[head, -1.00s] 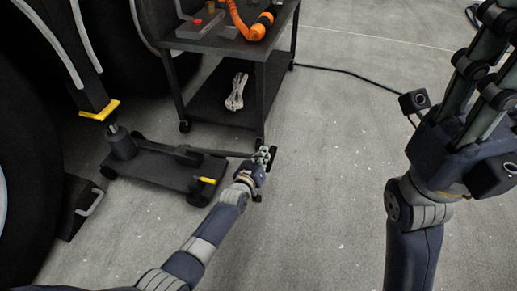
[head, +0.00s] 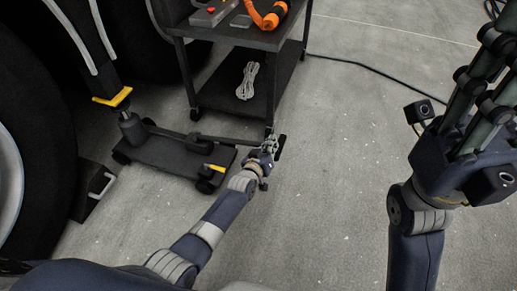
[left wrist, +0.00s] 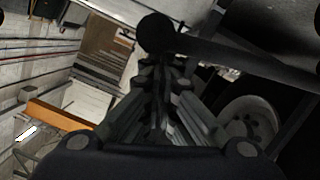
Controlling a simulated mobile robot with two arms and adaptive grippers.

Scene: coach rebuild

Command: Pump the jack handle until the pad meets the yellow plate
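The dark floor jack (head: 170,157) stands on the concrete at left. Its pad (head: 127,115) tops a short upright post, just below the yellow plate (head: 113,98) on a dark strut. The gap looks very small, and I cannot tell if they touch. The jack handle (head: 232,140) runs right from the jack, low and nearly level. My left gripper (head: 270,145) is shut on its end; the dark bar (left wrist: 225,50) and its round end show at the fingertips in the left wrist view. My right gripper (head: 487,95) is raised at right, empty, its fingers spread and cut by the frame edge.
A dark cart (head: 235,38) with tools and an orange hose (head: 267,16) on top stands behind the handle. Coiled rope (head: 247,81) lies on its lower shelf. A large wheel (head: 30,160) and a wheel chock (head: 94,192) are at left. Floor at centre right is clear.

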